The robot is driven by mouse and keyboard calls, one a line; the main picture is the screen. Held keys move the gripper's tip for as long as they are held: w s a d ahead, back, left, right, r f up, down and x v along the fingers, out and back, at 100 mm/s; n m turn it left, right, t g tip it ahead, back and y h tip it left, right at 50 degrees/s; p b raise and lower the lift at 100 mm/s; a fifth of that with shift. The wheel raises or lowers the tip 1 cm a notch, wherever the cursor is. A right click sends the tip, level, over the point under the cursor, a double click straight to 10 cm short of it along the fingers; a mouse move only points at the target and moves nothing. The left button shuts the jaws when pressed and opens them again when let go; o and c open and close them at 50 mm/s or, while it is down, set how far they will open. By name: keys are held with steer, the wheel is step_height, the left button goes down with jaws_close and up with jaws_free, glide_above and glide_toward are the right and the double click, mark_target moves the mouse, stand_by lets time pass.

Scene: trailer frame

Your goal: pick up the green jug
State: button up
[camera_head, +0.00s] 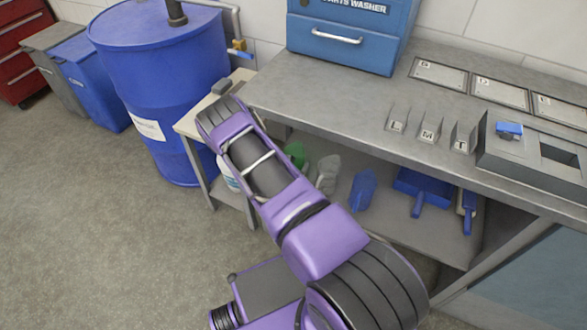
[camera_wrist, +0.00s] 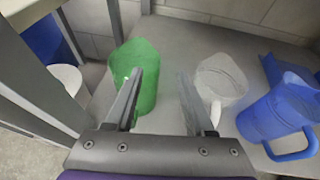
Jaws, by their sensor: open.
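The green jug (camera_wrist: 146,62) stands on the lower shelf of the bench, in the upper middle of the wrist view. In the head view only a small part of the green jug (camera_head: 296,152) shows beside my arm. My gripper (camera_wrist: 159,75) is open and empty. Its left finger overlaps the jug's front in the wrist view, and its right finger lies to the right of the jug, in front of the gap before the clear jug. I cannot tell whether the left finger touches the jug. My gripper is hidden in the head view.
A clear jug (camera_wrist: 222,78) stands right of the green one, close to the right finger. A blue jug (camera_wrist: 268,118) stands further right. Bench legs (camera_wrist: 30,75) rise at left. The worktop (camera_head: 330,95) overhangs the shelf. A blue drum (camera_head: 160,80) stands left.

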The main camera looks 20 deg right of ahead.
mark_target(304, 153)
steer(key=shift+x, duration=0.95)
steer(key=shift+w+a+b+x, duration=0.15)
steer(key=shift+b+x, duration=0.25)
steer(key=shift+x, duration=1)
steer(key=shift+w+a+b+x, duration=0.15)
steer(key=shift+b+x, duration=0.2)
steer(key=shift+x, duration=1.05)
steer(key=shift+s, duration=0.1)
jaws_close()
